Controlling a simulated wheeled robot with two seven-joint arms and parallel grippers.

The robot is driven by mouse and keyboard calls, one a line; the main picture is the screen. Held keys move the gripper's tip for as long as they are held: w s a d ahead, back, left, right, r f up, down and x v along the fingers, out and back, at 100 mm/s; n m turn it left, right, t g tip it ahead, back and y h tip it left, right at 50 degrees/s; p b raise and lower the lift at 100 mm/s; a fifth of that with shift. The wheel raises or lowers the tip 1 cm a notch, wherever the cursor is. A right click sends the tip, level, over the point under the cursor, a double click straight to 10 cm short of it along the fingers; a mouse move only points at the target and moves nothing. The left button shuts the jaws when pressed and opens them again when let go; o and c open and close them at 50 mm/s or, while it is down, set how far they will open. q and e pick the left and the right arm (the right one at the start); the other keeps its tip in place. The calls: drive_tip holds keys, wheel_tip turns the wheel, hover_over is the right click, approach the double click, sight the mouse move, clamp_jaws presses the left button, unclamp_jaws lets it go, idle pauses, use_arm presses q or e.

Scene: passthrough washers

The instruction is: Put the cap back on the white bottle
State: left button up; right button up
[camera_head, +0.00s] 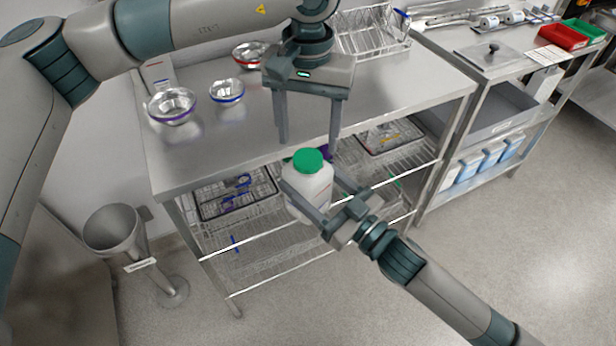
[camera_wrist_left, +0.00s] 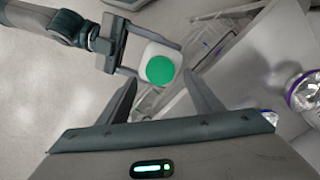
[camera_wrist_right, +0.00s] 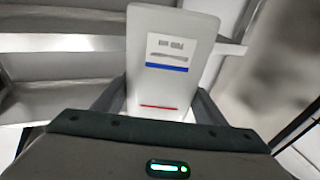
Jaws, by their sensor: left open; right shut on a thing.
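The white bottle (camera_head: 309,190) is upright in my right gripper (camera_head: 311,202), in front of the table's front edge. The right wrist view shows the bottle's label (camera_wrist_right: 170,55) between the two fingers. The green cap (camera_head: 308,160) is on top of the bottle; the left wrist view also shows the cap (camera_wrist_left: 160,70) from above. I cannot tell whether it is screwed down. My left gripper (camera_head: 307,140) is open and empty above the cap, its fingers pointing down, apart from the cap.
A steel table (camera_head: 200,150) holds metal bowls (camera_head: 172,105) and a wire rack (camera_head: 372,32). Its lower shelves (camera_head: 265,245) hold wire baskets. A steel bin on a stand (camera_head: 112,230) is at left. A second bench (camera_head: 485,75) is at right.

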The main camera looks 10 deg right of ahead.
sight(308, 158)
use_arm(q)
drive_tip(key=shift+n, duration=0.3)
drive_tip(key=n, duration=0.2)
drive_tip(key=r+n, duration=0.1)
drive_tip(key=n, duration=0.9)
drive_tip(key=shift+r+n, duration=0.3)
drive_tip(key=shift+r, duration=0.1)
drive_tip(key=n, duration=0.3)
drive_tip(key=r+n, duration=0.1)
drive_tip(key=n, duration=0.9)
drive_tip(key=shift+r, duration=0.35)
drive_tip(key=shift+f, duration=4)
drive_tip(key=shift+c, duration=0.7)
